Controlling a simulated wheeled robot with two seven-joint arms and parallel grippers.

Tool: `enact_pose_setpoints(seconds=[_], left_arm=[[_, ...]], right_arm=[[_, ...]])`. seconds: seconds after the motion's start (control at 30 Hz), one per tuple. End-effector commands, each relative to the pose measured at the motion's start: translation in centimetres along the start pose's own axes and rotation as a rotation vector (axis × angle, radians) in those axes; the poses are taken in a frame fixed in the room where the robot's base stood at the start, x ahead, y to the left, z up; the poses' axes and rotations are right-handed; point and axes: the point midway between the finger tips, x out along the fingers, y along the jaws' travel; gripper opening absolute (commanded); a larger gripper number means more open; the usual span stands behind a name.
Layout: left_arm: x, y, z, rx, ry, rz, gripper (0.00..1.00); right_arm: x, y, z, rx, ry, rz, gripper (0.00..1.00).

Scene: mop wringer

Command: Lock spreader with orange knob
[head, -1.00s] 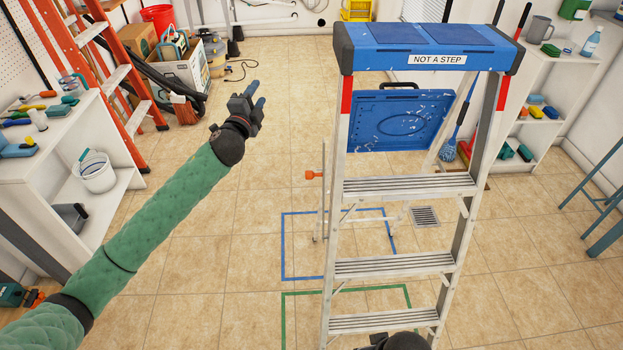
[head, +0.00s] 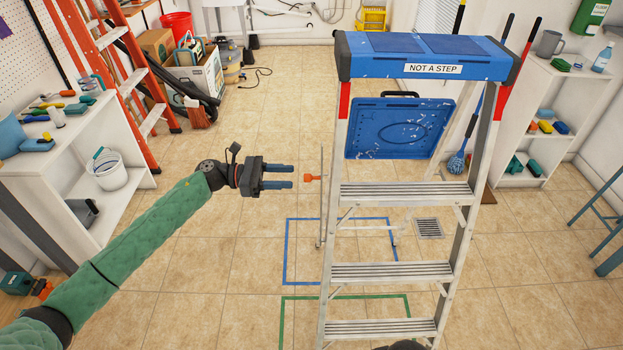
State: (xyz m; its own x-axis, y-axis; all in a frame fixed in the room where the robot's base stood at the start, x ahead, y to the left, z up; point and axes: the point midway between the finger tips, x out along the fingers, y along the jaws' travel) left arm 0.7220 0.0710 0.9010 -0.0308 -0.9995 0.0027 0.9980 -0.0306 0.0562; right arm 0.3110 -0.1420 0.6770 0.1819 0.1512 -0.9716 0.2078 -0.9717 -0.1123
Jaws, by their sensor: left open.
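The stepladder (head: 398,273) stands upright with a blue top cap marked "NOT A STEP". A small orange knob (head: 312,178) sticks out to the left of the ladder's left rail, on a thin rear part. My left gripper (head: 293,177) is open, its two blue-grey fingers pointing right toward the knob. The fingertips appear just left of the knob in the picture; I cannot tell the gap in depth. The spreader bars show only partly behind the ladder's steps. My right gripper is not clearly seen; only a dark part of my right arm shows at the bottom edge.
A blue tray (head: 400,128) shows behind the ladder. Blue tape (head: 286,254) and green tape (head: 282,322) mark the floor. White shelves (head: 75,165) stand at left, with an orange ladder (head: 110,62) behind. The floor left of the stepladder is clear.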

Motion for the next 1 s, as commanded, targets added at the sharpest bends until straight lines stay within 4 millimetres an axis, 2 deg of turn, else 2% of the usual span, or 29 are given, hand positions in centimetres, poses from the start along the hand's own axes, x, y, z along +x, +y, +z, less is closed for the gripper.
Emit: enact_pose_setpoints(seconds=[0.27,0.47,0.63,0.8,1.0], left_arm=[[0.4,-0.4,0.1,0.105,0.0,-0.023,0.42],[2.8,-0.5,0.4,0.104,0.0,-0.023,0.42],[5.6,-0.5,0.4,0.102,-0.001,-0.022,0.42],[6.8,-0.5,0.1,0.102,0.0,-0.021,0.42],[7.7,-0.6,0.0,0.102,0.0,-0.02,0.42]], right_arm=[[-0.4,0.1,0.1,0.001,-0.007,0.003,0.43],[-2.3,0.9,0.5,0.014,-0.041,0.024,0.43],[-1.0,1.6,0.6,0.021,-0.067,0.04,0.43],[1.7,1.9,0.4,0.019,-0.068,0.042,0.43],[3.3,2.1,0.5,0.019,-0.069,0.043,0.43]])
